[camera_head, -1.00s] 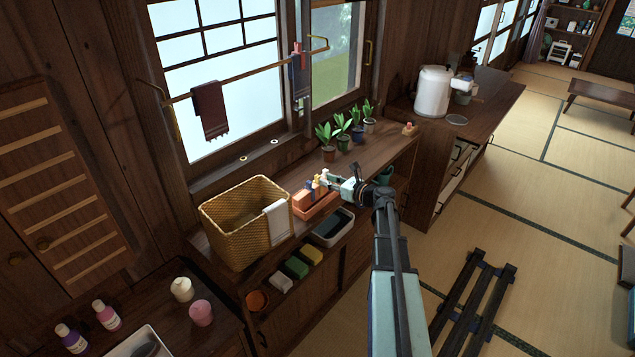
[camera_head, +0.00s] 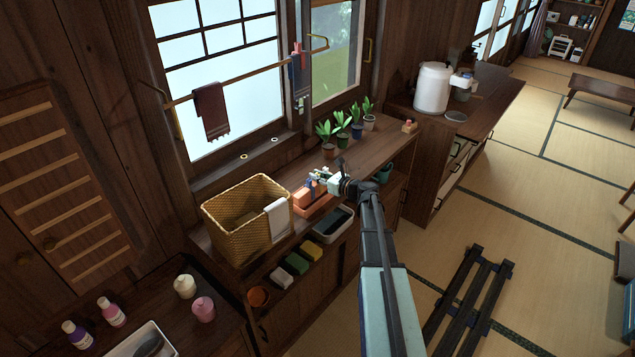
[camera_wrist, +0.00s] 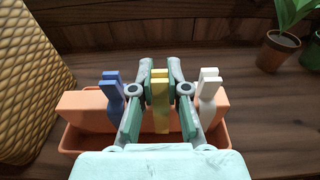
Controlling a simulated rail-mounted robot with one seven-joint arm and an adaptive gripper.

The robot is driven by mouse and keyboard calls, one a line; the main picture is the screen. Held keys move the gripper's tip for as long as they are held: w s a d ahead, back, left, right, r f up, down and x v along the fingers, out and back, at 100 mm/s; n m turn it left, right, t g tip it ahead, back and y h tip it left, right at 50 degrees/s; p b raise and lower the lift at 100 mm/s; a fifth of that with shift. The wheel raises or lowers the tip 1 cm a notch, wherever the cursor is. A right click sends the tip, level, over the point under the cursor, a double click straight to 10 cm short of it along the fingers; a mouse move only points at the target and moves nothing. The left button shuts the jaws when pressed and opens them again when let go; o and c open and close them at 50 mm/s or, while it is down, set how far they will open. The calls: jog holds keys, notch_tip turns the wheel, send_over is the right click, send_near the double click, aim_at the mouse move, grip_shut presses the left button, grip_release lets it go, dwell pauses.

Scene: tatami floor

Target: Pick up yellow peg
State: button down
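The yellow peg (camera_wrist: 160,88) stands upright in the middle of the orange block in the wrist view. My gripper (camera_wrist: 160,78) is around its upper part, with one finger pad against each side and no clear gap visible. A blue peg (camera_wrist: 112,92) stands to its left and a white peg (camera_wrist: 208,90) to its right. The orange holder (camera_wrist: 75,108) sits low on the wooden counter. In the head view, my gripper (camera_head: 320,178) is over the orange holder (camera_head: 310,206) and hides most of the pegs there.
A woven basket (camera_head: 232,232) with a white cloth stands close to the left of the holder. Potted plants (camera_head: 343,130) line the counter to the right. A grey tray (camera_head: 329,224) and coloured blocks (camera_head: 297,264) lie on the lower shelf in front.

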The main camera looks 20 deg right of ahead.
jog(key=shift+r, duration=0.1)
notch_tip(320, 180, up, 19)
jog(key=b, duration=0.3)
notch_tip(320, 180, up, 6)
jog(key=p, duration=0.4)
send_over(318, 174)
jog(key=shift+w+a+f, duration=0.1)
jog(key=shift+f, duration=0.1)
dwell(0.7)
